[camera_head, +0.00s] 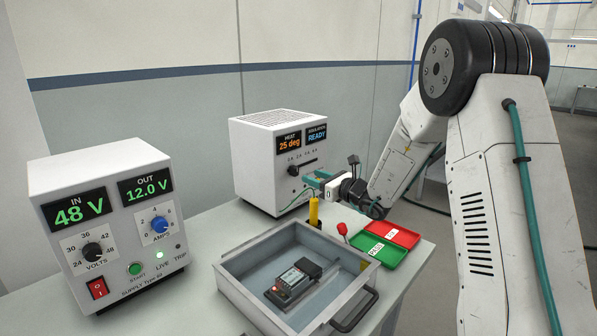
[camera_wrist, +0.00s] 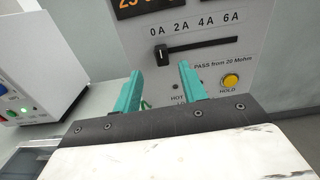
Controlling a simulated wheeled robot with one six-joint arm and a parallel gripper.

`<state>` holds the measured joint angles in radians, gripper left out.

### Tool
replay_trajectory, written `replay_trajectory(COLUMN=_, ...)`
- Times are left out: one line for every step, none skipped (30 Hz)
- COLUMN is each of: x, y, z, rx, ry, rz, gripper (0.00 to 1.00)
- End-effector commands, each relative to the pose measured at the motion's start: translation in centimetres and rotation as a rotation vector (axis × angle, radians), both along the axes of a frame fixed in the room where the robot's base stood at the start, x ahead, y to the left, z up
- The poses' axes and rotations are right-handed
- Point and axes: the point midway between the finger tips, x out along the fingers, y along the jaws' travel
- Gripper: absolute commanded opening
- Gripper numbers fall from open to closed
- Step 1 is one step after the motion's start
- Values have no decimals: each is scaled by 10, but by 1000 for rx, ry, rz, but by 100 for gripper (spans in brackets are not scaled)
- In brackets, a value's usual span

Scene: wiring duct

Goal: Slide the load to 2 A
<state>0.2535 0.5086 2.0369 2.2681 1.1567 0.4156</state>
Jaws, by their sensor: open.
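The load slider is on the front of a white test box (camera_head: 262,150). Its black knob (camera_wrist: 163,54) stands at the left end of a dark slot (camera_wrist: 205,46), under the printed 0 A mark. The 2 A mark (camera_wrist: 180,27) is just to its right, then 4 A and 6 A. My gripper (camera_wrist: 160,70) is open, with teal fingers either side of the knob in the picture and their tips a little below it. I cannot tell how far the tips are from the panel. The head view shows my gripper (camera_head: 314,181) in front of the box's lower right.
A yellow HOLD button (camera_wrist: 231,81) is right of the fingers. A power supply (camera_head: 110,220) reading 48 V in and 12.0 V out stands left. A grey tray (camera_head: 235,283) holds a small module (camera_head: 294,278). Green (camera_head: 376,250) and red (camera_head: 402,234) trays lie right.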

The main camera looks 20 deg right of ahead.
Motion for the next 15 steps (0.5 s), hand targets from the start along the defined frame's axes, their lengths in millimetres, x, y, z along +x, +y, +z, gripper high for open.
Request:
replay_trajectory(x=2, y=-2, z=1, rx=17, ry=5, rz=-14, gripper=42)
replay_trajectory(x=3, y=-1, z=1, rx=24, ry=9, rz=-15, gripper=42)
replay_trajectory(x=5, y=1, z=1, rx=29, ry=12, rz=-12, gripper=42)
replay_trajectory(x=8, y=2, z=1, rx=30, ry=12, rz=-11, gripper=42)
replay_trajectory(x=11, y=4, z=1, rx=30, ry=11, rz=-10, gripper=42)
replay_trajectory(x=16, y=7, z=1, rx=30, ry=12, rz=-9, gripper=42)
replay_trajectory(x=19, y=9, z=0, rx=29, ry=13, rz=-9, gripper=42)
replay_trajectory(x=24, y=12, z=0, rx=29, ry=13, rz=-10, gripper=42)
replay_trajectory(x=30, y=15, z=0, rx=29, ry=12, rz=-9, gripper=42)
replay_trajectory(x=34, y=18, z=1, rx=29, ry=12, rz=-9, gripper=42)
replay_trajectory(x=39, y=20, z=1, rx=28, ry=11, rz=-8, gripper=42)
replay_trajectory(x=44, y=23, z=0, rx=28, ry=12, rz=-9, gripper=42)
replay_trajectory(x=48, y=26, z=0, rx=28, ry=12, rz=-9, gripper=42)
replay_trajectory(x=52, y=28, z=0, rx=27, ry=12, rz=-8, gripper=42)
replay_trajectory(x=56, y=31, z=1, rx=27, ry=11, rz=-8, gripper=42)
